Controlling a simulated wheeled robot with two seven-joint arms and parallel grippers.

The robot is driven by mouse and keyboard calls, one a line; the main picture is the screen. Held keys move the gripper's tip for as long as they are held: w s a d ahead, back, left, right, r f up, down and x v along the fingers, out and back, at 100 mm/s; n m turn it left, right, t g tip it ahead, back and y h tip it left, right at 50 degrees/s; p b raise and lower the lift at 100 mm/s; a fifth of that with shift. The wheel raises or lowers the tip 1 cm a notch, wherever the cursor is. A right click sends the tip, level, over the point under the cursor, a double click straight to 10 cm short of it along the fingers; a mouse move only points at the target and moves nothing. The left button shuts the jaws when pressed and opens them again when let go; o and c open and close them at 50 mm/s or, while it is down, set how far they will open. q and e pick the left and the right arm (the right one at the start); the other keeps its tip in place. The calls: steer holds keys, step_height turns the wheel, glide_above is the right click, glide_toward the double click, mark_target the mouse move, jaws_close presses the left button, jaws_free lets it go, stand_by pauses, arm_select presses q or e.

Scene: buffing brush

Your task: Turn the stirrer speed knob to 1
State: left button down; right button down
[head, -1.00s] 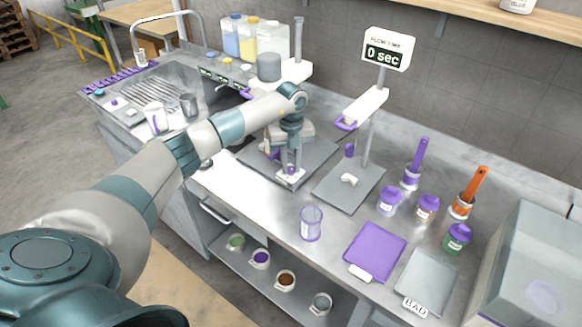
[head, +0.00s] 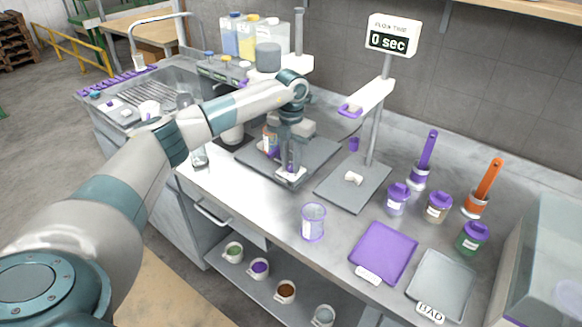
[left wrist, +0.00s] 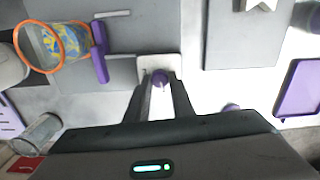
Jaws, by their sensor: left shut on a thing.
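The speed knob is a small purple knob (left wrist: 161,77) on a white box (left wrist: 146,67) at the front edge of a grey base plate (head: 252,158). In the head view the box shows at the plate's front edge, under my gripper. My left gripper (head: 290,172) points down there; in the left wrist view its fingers (left wrist: 161,92) are shut on the knob. The knob's markings and pointer setting are too small to read. My right gripper is in neither view.
A flow-time stand (head: 393,37) reading 0 sec stands right of the plate. An empty clear cup (head: 313,224), purple mat (head: 384,254), grey BAD mat (head: 441,281), lidded jars (head: 397,200) and brushes (head: 424,160) occupy the right side. The sink (head: 140,85) is left.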

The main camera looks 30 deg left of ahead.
arm_select(q)
steer(key=shift+m, duration=0.6)
steer(key=shift+r, duration=0.1)
steer(key=c, duration=1.5)
jaws_free()
steer(key=shift+c, duration=0.2)
steer(key=shift+b, duration=0.3)
